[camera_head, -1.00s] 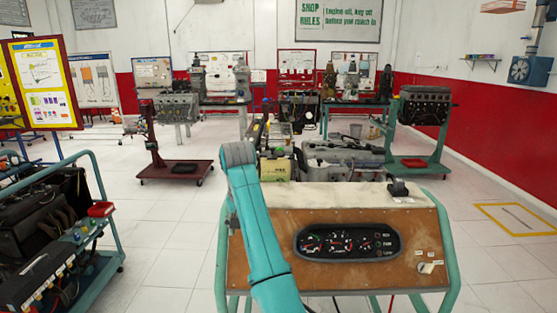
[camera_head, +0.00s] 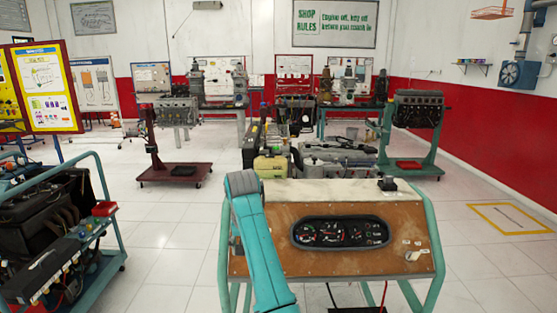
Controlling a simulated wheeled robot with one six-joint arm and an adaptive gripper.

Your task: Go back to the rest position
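My teal arm rises from the bottom middle of the head view, in front of the left part of an engine trainer's wooden dash panel (camera_head: 270,232). Its grey joint is level with the panel's top. My gripper is not in view. The panel carries a gauge cluster (camera_head: 340,232) and a small switch or key (camera_head: 412,255) at its lower right. A small black object (camera_head: 387,183) sits on the panel's top edge at the right.
A second trainer with a teal frame (camera_head: 108,268) stands close at the left. Engine stands (camera_head: 175,174) and (camera_head: 418,110) are farther back. Open tiled floor (camera_head: 165,235) lies between the trainers and at the right, with a yellow floor marking (camera_head: 510,218).

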